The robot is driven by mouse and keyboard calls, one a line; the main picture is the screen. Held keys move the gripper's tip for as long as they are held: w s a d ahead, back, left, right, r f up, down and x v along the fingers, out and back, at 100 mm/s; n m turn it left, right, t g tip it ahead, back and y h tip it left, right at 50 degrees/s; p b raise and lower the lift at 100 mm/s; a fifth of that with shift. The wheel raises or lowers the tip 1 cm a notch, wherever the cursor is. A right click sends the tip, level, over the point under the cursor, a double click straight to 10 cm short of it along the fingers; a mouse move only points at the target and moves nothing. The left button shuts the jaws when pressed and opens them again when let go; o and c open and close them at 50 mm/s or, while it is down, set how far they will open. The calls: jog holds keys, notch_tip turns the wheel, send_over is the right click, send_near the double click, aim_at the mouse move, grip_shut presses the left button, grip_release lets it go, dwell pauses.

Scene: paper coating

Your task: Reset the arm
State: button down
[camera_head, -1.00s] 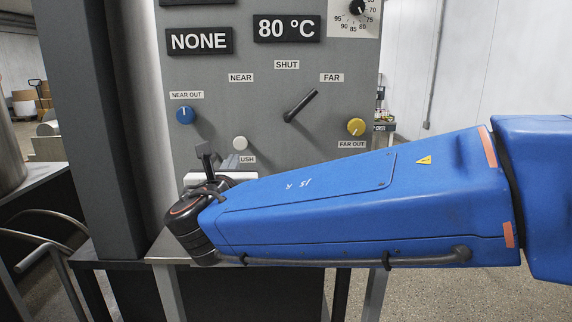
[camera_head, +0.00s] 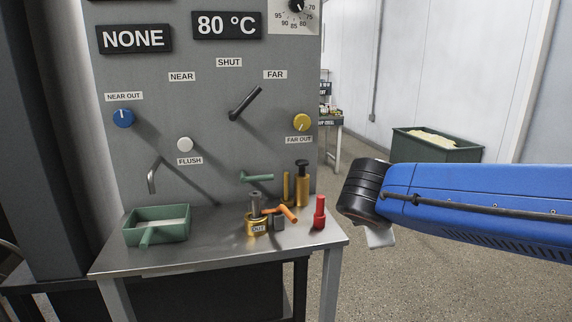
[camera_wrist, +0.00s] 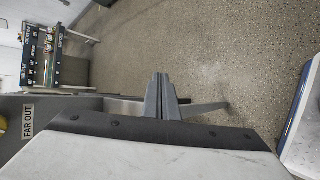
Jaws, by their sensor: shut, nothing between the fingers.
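My blue arm reaches in from the right in the head view, ending in a black wrist to the right of the metal table (camera_head: 200,252). Only a pale bit below the black wrist shows of the hand there. In the wrist view my gripper (camera_wrist: 161,84) has its two grey fingers pressed together, with nothing between them. It hangs over open floor, apart from the table and panel.
The grey panel (camera_head: 215,100) has a black lever (camera_head: 245,103) tilted toward FAR, a blue knob (camera_head: 123,118) and a yellow knob (camera_head: 302,122). The table holds a green tray (camera_head: 150,235), a red bottle (camera_head: 319,212) and a brass cup (camera_head: 256,228). A green bin (camera_head: 450,152) stands behind my arm.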

jog(key=s+d+f+m+g+y, duration=0.1)
jog(key=s+d+f+m, duration=0.1)
jog(key=s+f+m, duration=0.2)
jog(key=s+d+f+m+g+y, duration=0.1)
jog(key=s+d+f+m+y, duration=0.1)
jog(key=s+m, duration=0.5)
jog(key=s+d+f+m+g+y, duration=0.1)
jog(key=s+d+f+m+g, duration=0.1)
jog(key=s+f+m, duration=0.3)
jog(key=s+d+m, duration=0.1)
jog(key=s, duration=0.2)
jog(key=shift+s+d+f, duration=0.3)
jog(key=shift+d+f, duration=0.05)
jog(key=shift+d, duration=0.05)
